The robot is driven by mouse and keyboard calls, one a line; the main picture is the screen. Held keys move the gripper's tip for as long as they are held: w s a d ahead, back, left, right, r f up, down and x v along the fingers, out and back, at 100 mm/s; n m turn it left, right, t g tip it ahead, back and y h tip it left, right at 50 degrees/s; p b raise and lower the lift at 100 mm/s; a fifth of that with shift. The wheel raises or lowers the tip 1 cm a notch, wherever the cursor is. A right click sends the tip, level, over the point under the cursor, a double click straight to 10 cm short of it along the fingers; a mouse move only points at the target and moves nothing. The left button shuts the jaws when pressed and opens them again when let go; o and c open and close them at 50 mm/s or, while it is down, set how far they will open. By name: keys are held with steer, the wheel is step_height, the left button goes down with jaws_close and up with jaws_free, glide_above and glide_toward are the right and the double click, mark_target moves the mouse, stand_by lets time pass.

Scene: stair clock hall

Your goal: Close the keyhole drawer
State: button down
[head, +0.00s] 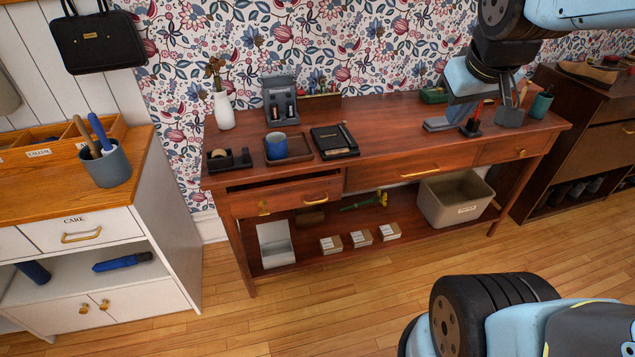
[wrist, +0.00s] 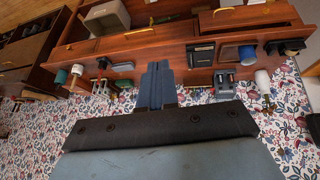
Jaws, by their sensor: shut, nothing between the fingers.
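The keyhole drawer (head: 285,201) is the left drawer of the reddish-brown table. It has a gold keyhole plate (head: 263,208) and a gold pull (head: 316,198). It stands partly pulled out, with a dark gap showing between its front and the tabletop. It also shows at the upper right of the wrist view (wrist: 248,16), which sees the table upside down. My gripper (wrist: 158,68) is shut and empty, its fingers together. In the head view my arm is over the right part of the table, well apart from the drawer.
The tabletop (head: 400,135) holds a tape dispenser (head: 228,159), a blue mug (head: 276,147), a black notebook (head: 335,140) and a white vase (head: 223,110). The middle drawer (head: 420,168) looks shut. A beige bin (head: 455,199) stands on the lower shelf. The floor in front is clear.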

steer(key=w+a+f+n, duration=0.1)
steer(key=w+f+n, duration=0.5)
steer(key=w, duration=0.5)
steer(key=n+g+y, duration=0.1)
steer(key=n+y, duration=0.6)
steer(key=n, duration=0.5)
glide_toward(313, 199)
steer(key=x, duration=0.4)
steer(key=shift+a+f, duration=0.15)
steer(key=shift+a, duration=0.1)
steer(key=shift+w, duration=0.15)
